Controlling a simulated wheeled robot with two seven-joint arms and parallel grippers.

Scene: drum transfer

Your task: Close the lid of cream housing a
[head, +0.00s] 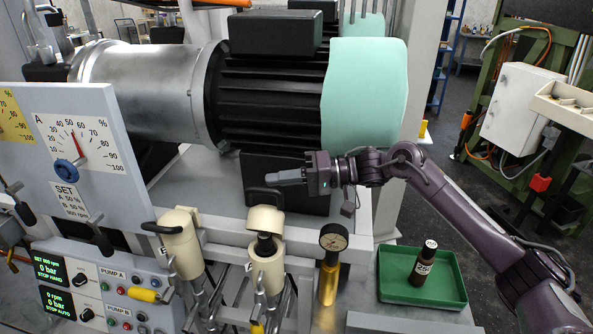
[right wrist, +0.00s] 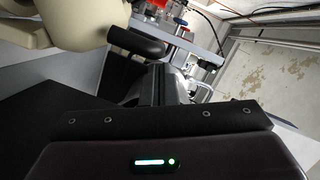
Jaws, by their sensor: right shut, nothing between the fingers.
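Two cream housings stand on the front frame. The right one (head: 266,220) has its cream lid tilted up, with a dark gap under it and a black loop handle (head: 265,192) at the top. The left one (head: 180,222) looks closed, with its black handle at its left side. My right gripper (head: 271,180) is shut and empty, just above and behind the right housing's handle. The right wrist view shows the shut fingers (right wrist: 158,84) close to a black handle (right wrist: 136,41) on a cream part (right wrist: 60,25); contact is unclear. My left gripper is out of view.
A large motor (head: 270,85) with a mint cover (head: 365,95) stands behind. A gauge on a brass body (head: 328,282) is right of the housings. A gauge panel (head: 75,165) stands left.

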